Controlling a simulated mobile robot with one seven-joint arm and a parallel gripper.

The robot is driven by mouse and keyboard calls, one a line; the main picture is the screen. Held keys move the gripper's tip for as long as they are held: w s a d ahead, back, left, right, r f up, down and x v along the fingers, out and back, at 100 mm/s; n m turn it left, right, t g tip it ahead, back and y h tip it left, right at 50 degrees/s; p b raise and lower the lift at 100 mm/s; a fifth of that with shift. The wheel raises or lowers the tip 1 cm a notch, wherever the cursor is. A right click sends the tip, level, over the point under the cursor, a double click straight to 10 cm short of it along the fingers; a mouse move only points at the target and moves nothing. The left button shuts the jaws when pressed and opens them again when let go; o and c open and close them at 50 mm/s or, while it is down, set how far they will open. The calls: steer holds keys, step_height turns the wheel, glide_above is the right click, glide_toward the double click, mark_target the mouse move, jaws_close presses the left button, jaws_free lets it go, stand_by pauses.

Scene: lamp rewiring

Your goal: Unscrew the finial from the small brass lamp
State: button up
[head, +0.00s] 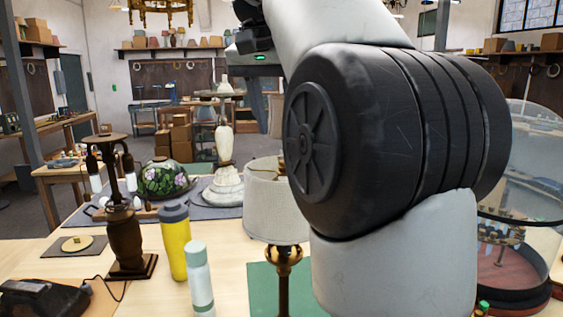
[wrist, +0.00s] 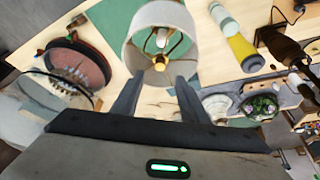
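The small brass lamp (head: 284,268) stands on a green mat (head: 258,285), under a pale fabric shade (head: 272,200). My arm hides part of it in the head view. The wrist view looks into the shade (wrist: 150,14) from above and shows brass parts inside its rim. A small brass piece, seemingly the finial (wrist: 160,66), shows at the shade's opening, but is too small to tell clearly. My gripper (wrist: 160,84) is open and empty, its fingers apart on either side of the picture's middle. In the head view, my gripper (head: 266,118) is above the shade, apart from it.
A yellow bottle (head: 174,243) and a pale green bottle (head: 200,280) stand left of the lamp. A dark lamp base (head: 125,235), a floral glass shade (head: 160,180) and a tall white lamp (head: 224,150) are further left and back. A glass dome (head: 525,215) stands right.

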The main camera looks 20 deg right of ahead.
steer(key=b+x, duration=0.1)
steer(key=x, duration=0.7)
steer(key=shift+w+d+f+b, duration=0.1)
steer(key=shift+w+f+b, duration=0.05)
steer(key=shift+f+b, duration=0.15)
jaws_close()
steer(key=c, duration=0.7)
jaws_free()
jaws_close()
steer(key=n, duration=0.2)
steer(key=n+t+y, duration=0.1)
steer(key=n, duration=0.1)
steer(key=shift+d+r, duration=0.15)
steer(key=shift+d, duration=0.05)
steer(key=n+y, duration=0.1)
steer(key=n, duration=0.1)
steer(key=shift+d+n+p, duration=0.1)
steer(key=shift+n+p, duration=0.3)
steer(key=shift+n+t+y, duration=0.3)
steer(key=shift+n+y, duration=0.1)
steer(key=shift+n, duration=0.2)
